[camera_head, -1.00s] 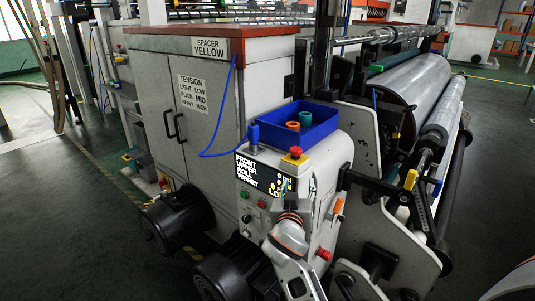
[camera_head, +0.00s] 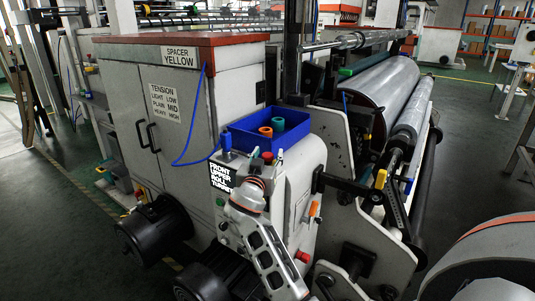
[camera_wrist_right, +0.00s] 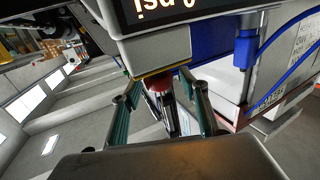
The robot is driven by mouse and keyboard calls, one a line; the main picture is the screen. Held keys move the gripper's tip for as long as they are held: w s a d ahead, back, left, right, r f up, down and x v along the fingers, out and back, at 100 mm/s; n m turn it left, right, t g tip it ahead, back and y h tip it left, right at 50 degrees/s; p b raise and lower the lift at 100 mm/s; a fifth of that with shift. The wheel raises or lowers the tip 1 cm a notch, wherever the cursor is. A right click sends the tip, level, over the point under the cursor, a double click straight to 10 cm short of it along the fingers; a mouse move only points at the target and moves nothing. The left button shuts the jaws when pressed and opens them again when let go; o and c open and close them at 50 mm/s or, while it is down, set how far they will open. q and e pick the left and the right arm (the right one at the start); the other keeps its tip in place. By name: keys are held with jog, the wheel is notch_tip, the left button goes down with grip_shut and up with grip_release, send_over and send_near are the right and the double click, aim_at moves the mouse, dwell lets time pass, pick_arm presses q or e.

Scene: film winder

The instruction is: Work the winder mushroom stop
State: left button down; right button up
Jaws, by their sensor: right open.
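The red mushroom stop (camera_head: 268,156) stands on top of the winder's control box, beside the blue bin; my right gripper partly hides its base. In the right wrist view the red button (camera_wrist_right: 157,86) shows under a yellow-edged housing (camera_wrist_right: 155,72). My right gripper (camera_wrist_right: 158,92) is open, its two green-sided fingers on either side of the button with gaps visible. In the head view my right arm rises in front of the panel, and the gripper (camera_head: 256,175) is at the stop's front. My left gripper is not in view.
The display (camera_head: 221,178) is partly covered by my arm. A blue bin (camera_head: 255,135) with spools sits behind the stop. A second red button (camera_head: 302,256) is low on the box's right side. Black motors (camera_head: 155,228) stand below, and a large film roll (camera_head: 385,85) lies behind right.

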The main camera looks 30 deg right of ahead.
jog(key=shift+w+d, duration=0.1)
grip_shut()
jog(key=shift+r, duration=1.05)
grip_release()
